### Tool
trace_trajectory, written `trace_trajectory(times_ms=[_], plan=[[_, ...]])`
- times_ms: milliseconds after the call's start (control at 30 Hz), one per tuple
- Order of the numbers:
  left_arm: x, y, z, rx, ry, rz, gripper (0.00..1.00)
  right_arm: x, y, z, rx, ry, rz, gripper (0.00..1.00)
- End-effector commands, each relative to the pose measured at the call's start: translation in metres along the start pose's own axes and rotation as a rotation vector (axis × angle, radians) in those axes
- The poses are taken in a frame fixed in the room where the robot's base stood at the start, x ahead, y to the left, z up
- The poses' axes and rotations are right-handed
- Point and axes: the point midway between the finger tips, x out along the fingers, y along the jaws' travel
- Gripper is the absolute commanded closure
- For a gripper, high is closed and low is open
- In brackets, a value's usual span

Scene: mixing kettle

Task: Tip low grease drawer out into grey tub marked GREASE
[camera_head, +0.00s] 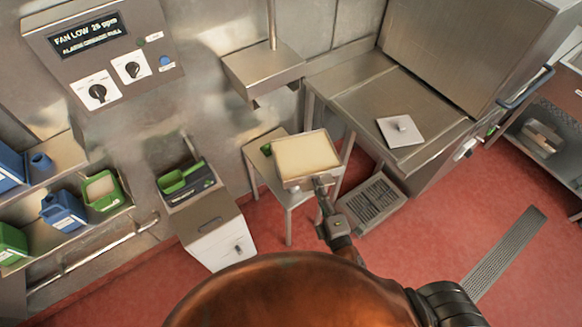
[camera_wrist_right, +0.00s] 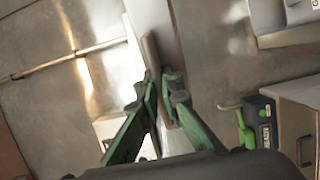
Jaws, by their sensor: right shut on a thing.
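A shallow metal drawer (camera_head: 306,177) filled with pale cream grease is level over the small steel stand in the head view. I cannot tell whether it rests on the stand or hangs just above it. My right gripper (camera_head: 321,184) is shut on the near edge of the drawer. In the right wrist view, the green-padded fingers (camera_wrist_right: 161,92) close on a thin upright plate. My left gripper is not in view. I cannot make out a grey tub marked GREASE.
The small steel stand (camera_head: 268,187) is beside a steel counter with a white lidded plate (camera_head: 401,130). A grey slatted box (camera_head: 371,205) is on the red floor. A dark box with a green scoop (camera_head: 187,181) tops a white cabinet (camera_head: 217,236). Shelves with bottles are left.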

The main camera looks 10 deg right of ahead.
Motion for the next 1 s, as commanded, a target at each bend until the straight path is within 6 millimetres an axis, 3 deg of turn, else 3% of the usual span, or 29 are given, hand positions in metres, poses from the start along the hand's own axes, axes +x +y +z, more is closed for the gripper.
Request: trace_trajectory(times_ms=[33,367,600,800,1000], plan=[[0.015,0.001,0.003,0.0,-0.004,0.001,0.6,0.007,-0.012,-0.007,-0.001,0.023,0.014,1.0],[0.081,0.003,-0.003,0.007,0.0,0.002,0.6,0.051,-0.086,-0.047,0.01,0.152,0.032,1.0],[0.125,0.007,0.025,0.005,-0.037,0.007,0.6,0.082,-0.14,-0.07,0.007,0.233,0.033,1.0],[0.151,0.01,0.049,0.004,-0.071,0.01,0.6,0.102,-0.175,-0.083,0.003,0.282,0.029,1.0],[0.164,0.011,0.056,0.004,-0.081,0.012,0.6,0.114,-0.193,-0.089,-0.001,0.307,0.026,1.0]])
